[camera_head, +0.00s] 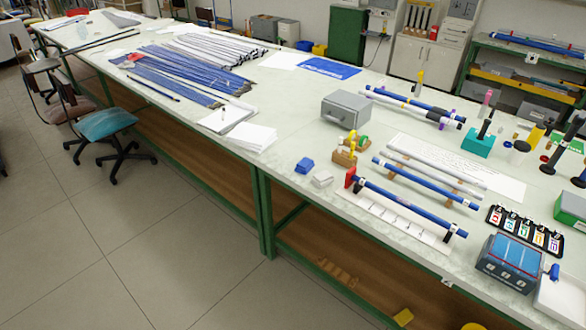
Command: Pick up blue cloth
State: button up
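A small blue cloth-like bundle (305,165) lies on the pale worktop near its front edge, in the middle right of the head view. It looks folded or crumpled, but it is too small to tell its exact shape. A similar white bundle (322,179) lies just to its right and nearer the edge, close beside it. My gripper does not show in this view.
The long bench (290,115) also holds a grey box (345,108), white papers (250,136), many blue rods (180,75) and a rod fixture (395,215). A flat blue sheet (330,68) lies farther back. A teal chair (107,123) stands left; the front floor is clear.

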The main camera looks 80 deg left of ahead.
aim_at(303, 167)
jog(key=u, duration=2.85)
